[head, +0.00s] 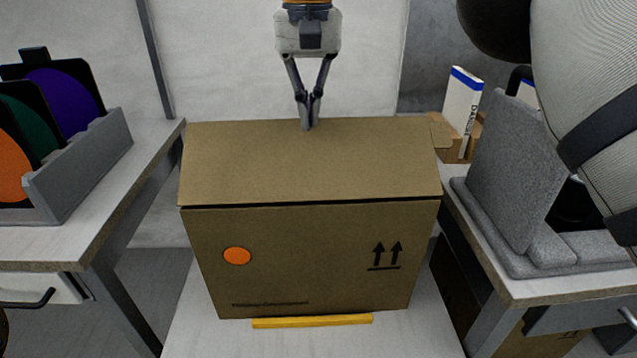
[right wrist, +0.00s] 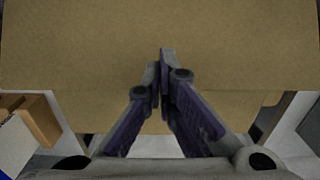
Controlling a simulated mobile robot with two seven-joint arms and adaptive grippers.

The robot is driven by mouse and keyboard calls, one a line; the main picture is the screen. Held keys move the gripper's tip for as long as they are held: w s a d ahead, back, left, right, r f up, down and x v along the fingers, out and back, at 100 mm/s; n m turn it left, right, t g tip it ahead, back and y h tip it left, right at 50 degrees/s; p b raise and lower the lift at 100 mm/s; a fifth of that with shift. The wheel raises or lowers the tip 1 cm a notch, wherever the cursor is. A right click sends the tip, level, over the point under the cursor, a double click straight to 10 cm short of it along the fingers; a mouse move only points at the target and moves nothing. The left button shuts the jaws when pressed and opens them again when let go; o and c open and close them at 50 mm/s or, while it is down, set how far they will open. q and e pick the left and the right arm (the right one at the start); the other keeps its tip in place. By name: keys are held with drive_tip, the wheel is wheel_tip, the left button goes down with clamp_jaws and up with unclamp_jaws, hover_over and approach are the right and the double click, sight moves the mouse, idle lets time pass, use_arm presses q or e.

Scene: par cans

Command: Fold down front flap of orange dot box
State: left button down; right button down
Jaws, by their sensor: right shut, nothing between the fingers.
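The brown cardboard box (head: 320,265) stands upright on a light surface, with an orange dot (head: 237,256) on the left of its front face and two up arrows on the right. A broad top panel (head: 310,165) covers the top, with a thin dark gap along its front edge. I cannot tell at which edge it hinges. My right gripper (head: 308,126) points down, shut and empty, at the panel's far edge near the middle. In the right wrist view its closed fingertips (right wrist: 167,55) are over cardboard (right wrist: 80,50); contact is unclear. My left gripper is not in view.
A yellow strip (head: 312,321) lies before the box. The left table (head: 110,215) holds a grey rack (head: 85,165) with coloured discs. The right table (head: 560,285) holds a grey padded case (head: 515,170) and a blue-topped white carton (head: 461,100). My arm fills the upper right.

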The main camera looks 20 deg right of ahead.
sight(309, 133)
drive_tip(key=shift+w, duration=0.3)
drive_tip(key=shift+f, duration=0.1)
drive_tip(key=shift+f+p, duration=0.45)
drive_tip(key=shift+f, duration=3.15)
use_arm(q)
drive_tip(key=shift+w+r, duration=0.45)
use_arm(e)
drive_tip(key=shift+r, duration=0.1)
